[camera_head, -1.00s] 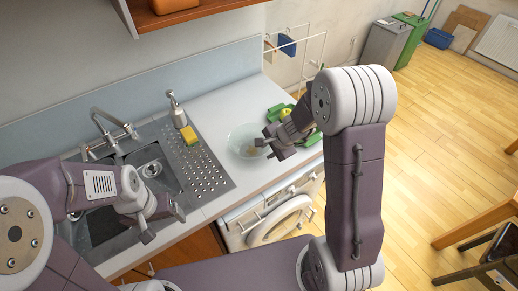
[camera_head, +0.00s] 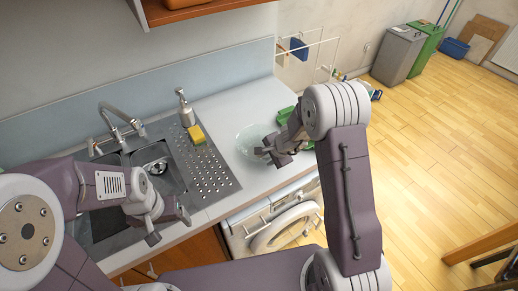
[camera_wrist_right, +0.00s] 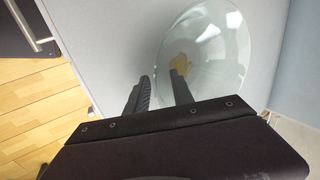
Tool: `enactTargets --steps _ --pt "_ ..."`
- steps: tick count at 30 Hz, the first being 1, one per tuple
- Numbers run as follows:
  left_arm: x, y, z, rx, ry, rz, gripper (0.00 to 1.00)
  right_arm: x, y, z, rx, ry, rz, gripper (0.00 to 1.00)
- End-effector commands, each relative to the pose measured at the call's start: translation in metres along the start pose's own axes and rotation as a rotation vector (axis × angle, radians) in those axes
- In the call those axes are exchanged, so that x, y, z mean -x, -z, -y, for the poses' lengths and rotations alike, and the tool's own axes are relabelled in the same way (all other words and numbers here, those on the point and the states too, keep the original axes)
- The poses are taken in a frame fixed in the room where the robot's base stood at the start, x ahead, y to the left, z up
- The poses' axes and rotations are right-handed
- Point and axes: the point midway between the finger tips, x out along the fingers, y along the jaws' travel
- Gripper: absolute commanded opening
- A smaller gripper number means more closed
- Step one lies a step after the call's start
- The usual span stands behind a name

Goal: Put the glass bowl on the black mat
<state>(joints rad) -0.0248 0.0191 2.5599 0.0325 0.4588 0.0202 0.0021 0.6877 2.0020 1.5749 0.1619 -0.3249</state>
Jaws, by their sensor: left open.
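The clear glass bowl (camera_head: 250,138) stands on the white counter, right of the sink's drainboard. In the right wrist view the bowl (camera_wrist_right: 225,50) fills the upper middle, with a yellowish patch seen in or through it. My right gripper (camera_head: 267,157) is at the bowl's near right edge. In the wrist view its two fingers (camera_wrist_right: 158,92) are apart, one outside the rim and one over the bowl; contact is unclear. My left gripper (camera_head: 169,226) is open and empty at the sink's front edge. I cannot make out a black mat.
A sink (camera_head: 157,170) with a faucet (camera_head: 122,122) is at left. A soap dispenser (camera_head: 185,108) and yellow sponge (camera_head: 196,135) stand by the drainboard. A green object (camera_head: 285,115) is partly hidden behind my right arm. An open round appliance door (camera_head: 287,232) is below the counter.

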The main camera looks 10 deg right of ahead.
Motion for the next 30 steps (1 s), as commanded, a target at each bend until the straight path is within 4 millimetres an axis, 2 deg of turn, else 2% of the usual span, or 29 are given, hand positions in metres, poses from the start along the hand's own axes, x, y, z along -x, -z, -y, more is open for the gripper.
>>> enactTargets --steps 1,4,30 --pt "0.0003 0.0000 0.0000 0.000 0.000 0.000 0.78 0.0004 0.0000 0.0001 0.000 0.000 0.000 0.29" --pt "0.0003 0.0000 0.0000 0.000 0.000 0.000 0.78 0.0005 0.0000 0.0001 0.000 0.000 0.000 0.01" --pt "0.0002 0.0000 0.0000 0.000 0.000 0.000 0.78 0.0005 0.0001 0.0002 -0.001 0.000 0.000 0.00"
